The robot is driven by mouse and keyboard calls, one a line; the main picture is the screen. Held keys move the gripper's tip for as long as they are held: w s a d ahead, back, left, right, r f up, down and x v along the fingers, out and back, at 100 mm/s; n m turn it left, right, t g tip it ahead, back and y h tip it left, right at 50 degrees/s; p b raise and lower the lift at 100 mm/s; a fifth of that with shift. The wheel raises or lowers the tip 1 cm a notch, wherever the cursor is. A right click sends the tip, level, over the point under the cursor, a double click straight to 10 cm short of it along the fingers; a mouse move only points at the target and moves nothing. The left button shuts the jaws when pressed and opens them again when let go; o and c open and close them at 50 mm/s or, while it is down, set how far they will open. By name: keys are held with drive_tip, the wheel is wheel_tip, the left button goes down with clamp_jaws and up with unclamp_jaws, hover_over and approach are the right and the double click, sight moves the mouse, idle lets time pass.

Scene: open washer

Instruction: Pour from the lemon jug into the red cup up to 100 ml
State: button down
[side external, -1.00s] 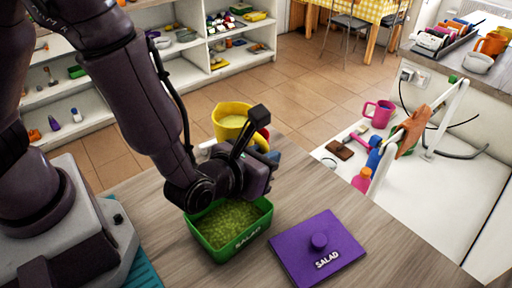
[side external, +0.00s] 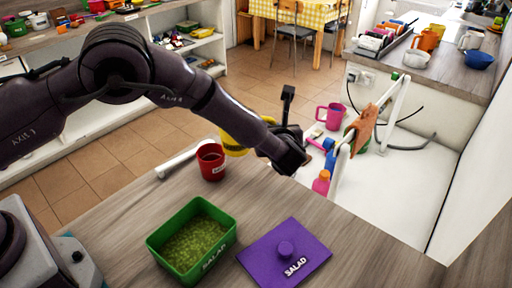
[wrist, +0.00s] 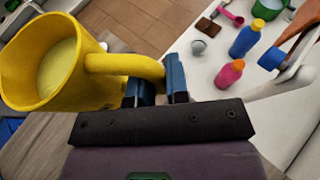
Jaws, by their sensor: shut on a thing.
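The yellow lemon jug (wrist: 20,85) is in my gripper (wrist: 157,78), whose two blue fingers are shut on its handle. Pale yellow liquid shows inside the jug in the wrist view. In the side view my gripper (side external: 287,150) is to the right of the red cup, and my arm hides most of the jug (side external: 236,143). The red cup (side external: 211,163) stands upright on the wooden counter, left of and nearer than the jug. It has a small white label and a dark inside; its fill level cannot be told. The cup is not visible in the wrist view.
A green salad box (side external: 168,252) and its purple lid (side external: 268,262) lie at the counter's front. A white bar (side external: 186,160) is left of the cup. Beyond the counter, a lower white surface (side external: 390,205) holds a pink mug (side external: 331,116) and bottles (side external: 321,183).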

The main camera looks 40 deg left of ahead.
drive_tip(key=w+r+n+g+y, duration=0.1)
drive_tip(key=w+r+n, duration=0.1)
drive_tip(key=w+r, duration=0.2)
drive_tip(key=shift+w+d+r+n, duration=0.15)
drive_tip(key=shift+d+r+n, duration=0.1)
drive_tip(key=shift+r+n, duration=0.1)
idle(0.4)
idle(0.8)
drive_tip(key=shift+s+a+r+n+t+h, duration=0.2)
drive_tip(key=shift+s+a+n+h, duration=0.2)
drive_tip(key=shift+n, duration=0.15)
drive_tip(key=shift+s+a+r+n+t+h, duration=0.2)
drive_tip(key=shift+s+a+n+h, duration=0.1)
drive_tip(key=shift+s+a+n, duration=0.15)
drive_tip(key=shift+d, duration=0.1)
idle(0.4)
